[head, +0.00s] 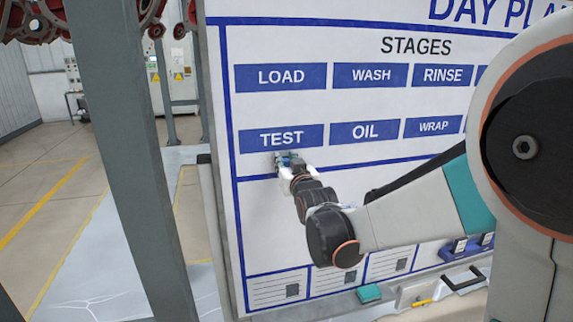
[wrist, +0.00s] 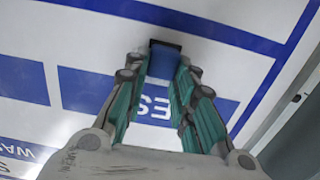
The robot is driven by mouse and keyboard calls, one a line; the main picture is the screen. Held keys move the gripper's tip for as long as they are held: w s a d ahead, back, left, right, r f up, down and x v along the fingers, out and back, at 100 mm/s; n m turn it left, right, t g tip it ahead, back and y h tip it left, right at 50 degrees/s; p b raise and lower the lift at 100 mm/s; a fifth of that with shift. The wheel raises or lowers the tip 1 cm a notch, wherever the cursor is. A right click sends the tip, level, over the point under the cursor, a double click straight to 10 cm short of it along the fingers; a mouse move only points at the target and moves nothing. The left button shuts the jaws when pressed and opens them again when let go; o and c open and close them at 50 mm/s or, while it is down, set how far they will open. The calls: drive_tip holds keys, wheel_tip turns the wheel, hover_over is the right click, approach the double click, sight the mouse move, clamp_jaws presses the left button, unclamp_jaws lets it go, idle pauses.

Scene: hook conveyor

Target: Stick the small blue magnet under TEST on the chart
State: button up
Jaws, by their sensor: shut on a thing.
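The white chart (head: 345,200) stands upright with blue stage labels, and the TEST label (head: 281,138) is in its lower row at the left. My gripper (head: 288,158) is just below the TEST label, close to the chart. In the wrist view my gripper (wrist: 165,75) is shut on the small blue magnet (wrist: 163,63), which shows between the green fingertips with a dark end. The magnet lies close to the chart face; I cannot tell whether it touches. The TEST label (wrist: 90,90) is partly hidden behind the fingers there.
A grey post (head: 135,150) stands left of the chart. A teal block (head: 369,293) and a tray with a black handle (head: 440,288) are below the chart. Blue items (head: 460,248) sit at the lower right. Red hooks (head: 40,20) hang at the upper left.

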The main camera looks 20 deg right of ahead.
drive_tip(key=o, duration=1)
drive_tip(key=shift+s, duration=0.15)
drive_tip(key=s, duration=1.2)
drive_tip(key=s+f+g+b, duration=0.5)
drive_tip(key=s+f+b, duration=0.5)
drive_tip(key=f, duration=0.6)
drive_tip(key=s+f+g+b, duration=0.5)
drive_tip(key=s+f+b, duration=0.6)
drive_tip(key=s+f, duration=0.4)
drive_tip(key=shift+s+f, duration=0.25)
drive_tip(key=shift+f, duration=0.5)
